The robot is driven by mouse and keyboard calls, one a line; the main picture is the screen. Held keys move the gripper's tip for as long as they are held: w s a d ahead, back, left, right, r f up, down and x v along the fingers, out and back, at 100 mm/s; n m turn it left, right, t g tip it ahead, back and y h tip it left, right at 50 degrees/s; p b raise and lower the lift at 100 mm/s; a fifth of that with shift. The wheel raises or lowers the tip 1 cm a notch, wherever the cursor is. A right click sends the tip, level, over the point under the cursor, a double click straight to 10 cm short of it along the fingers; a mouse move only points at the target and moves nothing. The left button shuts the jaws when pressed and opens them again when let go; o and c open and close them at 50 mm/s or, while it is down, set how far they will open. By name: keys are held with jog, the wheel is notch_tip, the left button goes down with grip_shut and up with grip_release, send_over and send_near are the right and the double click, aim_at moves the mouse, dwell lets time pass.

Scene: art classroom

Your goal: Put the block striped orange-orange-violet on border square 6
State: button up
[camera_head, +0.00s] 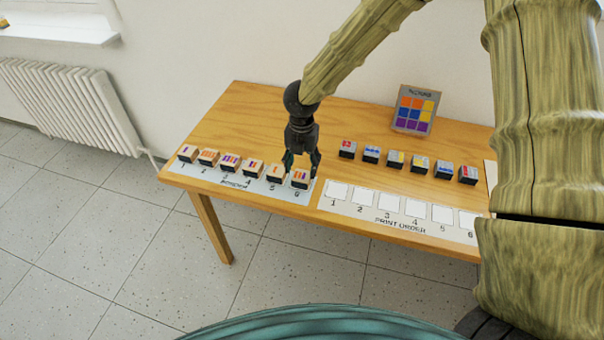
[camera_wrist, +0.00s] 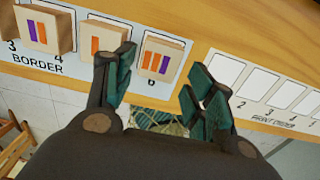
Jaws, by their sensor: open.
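The block striped orange-orange-violet (camera_head: 300,179) stands on border square 6, at the right end of the white border strip (camera_head: 232,187). In the wrist view the block (camera_wrist: 157,66) shows its stripes, with bits of the white square around it. My gripper (camera_head: 301,163) is open right at this block. In the wrist view my gripper's fingers (camera_wrist: 161,84) are apart, one to each side of the block, with gaps visible between them and it. Whether the fingertips are clear above the strip cannot be told.
Several other striped blocks (camera_head: 230,162) stand on the other border squares, the nearest (camera_head: 275,173) just left of my gripper. The print order strip (camera_head: 400,216) has empty squares. Several grey-sided blocks (camera_head: 395,159) stand behind it, before a colour-grid card (camera_head: 414,110).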

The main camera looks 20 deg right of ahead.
aim_at(302, 176)
notch_tip(302, 176, up, 7)
jog(key=shift+b, duration=0.45)
dwell(0.3)
